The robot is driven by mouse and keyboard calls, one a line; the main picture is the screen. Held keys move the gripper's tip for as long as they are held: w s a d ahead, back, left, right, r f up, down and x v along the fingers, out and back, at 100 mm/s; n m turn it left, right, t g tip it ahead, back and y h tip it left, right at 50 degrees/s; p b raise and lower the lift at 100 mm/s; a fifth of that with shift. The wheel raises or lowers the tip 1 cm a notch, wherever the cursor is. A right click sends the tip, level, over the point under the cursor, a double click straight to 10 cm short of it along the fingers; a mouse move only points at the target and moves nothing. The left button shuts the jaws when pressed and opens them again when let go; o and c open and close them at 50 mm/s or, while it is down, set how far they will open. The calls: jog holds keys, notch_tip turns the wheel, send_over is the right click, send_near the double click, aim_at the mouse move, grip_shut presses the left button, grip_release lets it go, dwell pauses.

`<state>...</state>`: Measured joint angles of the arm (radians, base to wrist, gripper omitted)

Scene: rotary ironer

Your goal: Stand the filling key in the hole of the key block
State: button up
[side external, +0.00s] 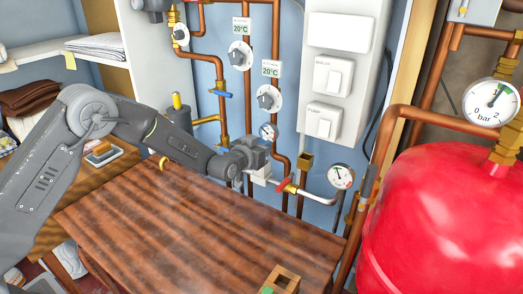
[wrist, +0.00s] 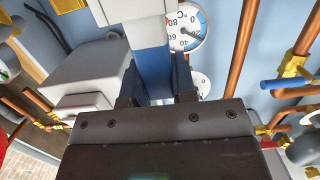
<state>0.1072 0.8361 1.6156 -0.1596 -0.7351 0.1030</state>
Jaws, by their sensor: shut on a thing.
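My gripper (side external: 256,170) is up over the far edge of the wooden table, near the pipes at the wall. In the wrist view the two dark fingers (wrist: 158,88) are closed on a blue and white piece, which I take for the filling key (wrist: 152,62). Its white end reaches out past the fingertips. In the side view only a small pale part of the key (side external: 261,179) shows beside the gripper. A brown block with a square dark hole, which looks like the key block (side external: 292,284), is at the bottom edge of the side view, partly cut off and well apart from the gripper.
A red-handled valve (side external: 284,186) with a silver pipe and a gauge (side external: 341,176) is close right of my gripper. Copper pipes and dials line the wall behind. A large red tank (side external: 440,225) fills the right. The wooden table (side external: 190,235) is mostly clear.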

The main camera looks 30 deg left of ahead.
notch_tip(320, 180, up, 4)
jog(key=shift+f, duration=0.1)
jog(key=s+a+r, duration=0.5)
jog(key=a+r, duration=0.2)
jog(key=a, duration=0.4)
jog(key=s+d+f+m+g+h, duration=0.3)
jog(key=s+d+f+m+h, duration=0.25)
jog(key=d, duration=0.25)
jog(key=s+d+f+m+g+h, duration=0.2)
jog(key=s+d+f+m+h, duration=0.2)
jog(key=s+d+h, duration=0.25)
jog(key=s+d+f+m+g+h, duration=0.2)
jog(key=s+d+m+g, duration=0.15)
jog(key=s+g, duration=0.35)
jog(key=s+d+f+m+g+h, duration=0.25)
jog(key=s+m+g, duration=0.2)
jog(key=s, duration=0.55)
jog(key=shift+m, duration=0.25)
jog(key=shift+s+d+f, duration=0.5)
jog(key=shift+d+f, duration=1.2)
jog(key=shift+d, duration=0.15)
jog(key=shift+s+d+f, duration=0.5)
jog(key=shift+d+f, duration=1.15)
jog(key=shift+d, duration=0.15)
jog(key=shift+s+d+f, duration=0.5)
jog(key=shift+d+f, duration=1.2)
jog(key=shift+d, duration=0.15)
jog(key=shift+f, duration=0.1)
